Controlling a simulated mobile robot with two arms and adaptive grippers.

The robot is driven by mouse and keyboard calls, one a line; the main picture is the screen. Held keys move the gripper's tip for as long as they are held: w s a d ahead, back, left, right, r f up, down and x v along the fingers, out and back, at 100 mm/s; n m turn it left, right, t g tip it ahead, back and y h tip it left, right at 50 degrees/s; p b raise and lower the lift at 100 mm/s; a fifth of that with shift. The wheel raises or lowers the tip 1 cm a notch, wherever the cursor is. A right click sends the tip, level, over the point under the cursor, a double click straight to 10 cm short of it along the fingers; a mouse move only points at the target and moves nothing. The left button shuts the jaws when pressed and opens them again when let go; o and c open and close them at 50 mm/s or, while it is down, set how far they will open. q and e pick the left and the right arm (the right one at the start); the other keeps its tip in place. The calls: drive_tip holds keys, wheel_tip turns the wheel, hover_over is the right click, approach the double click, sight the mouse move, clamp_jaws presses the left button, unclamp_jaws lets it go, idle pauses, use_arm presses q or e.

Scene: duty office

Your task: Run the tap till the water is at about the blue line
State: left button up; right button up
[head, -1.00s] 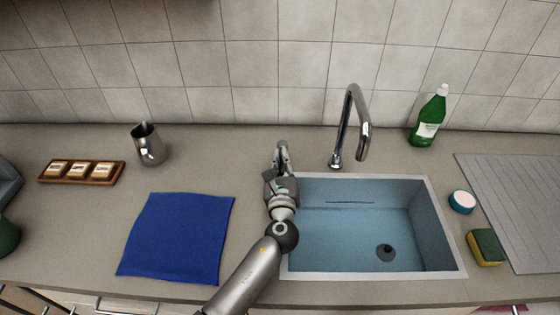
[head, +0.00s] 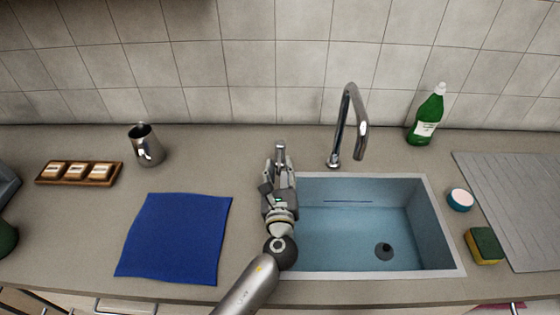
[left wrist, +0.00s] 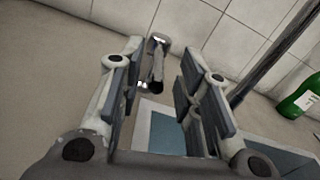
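The sink basin (head: 437,205) is pale blue inside, with a short dark line (head: 348,201) on its back wall. Bluish water seems to lie below the line; its exact level is hard to tell. The chrome tap (head: 345,120) arches behind the sink, and no stream shows at its spout. A metal tap lever (head: 280,149) stands left of it. My left gripper (head: 279,172) is just in front of the lever. In the left wrist view its fingers (left wrist: 160,90) are apart, with the lever (left wrist: 157,65) beyond and between them, apparently not gripped. My right gripper is out of view.
A blue cloth (head: 175,238), a steel jug (head: 146,147) and a wooden tray (head: 103,180) are left of the sink. A green bottle (head: 427,118), a round tub (head: 460,199), a sponge (head: 484,245) and a grey drainboard (head: 520,200) are on the right.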

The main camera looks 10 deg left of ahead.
use_arm(q)
drive_tip(key=s, duration=0.5)
drive_tip(key=s+d, duration=0.1)
drive_tip(key=s, duration=0.2)
drive_tip(key=shift+r, duration=0.1)
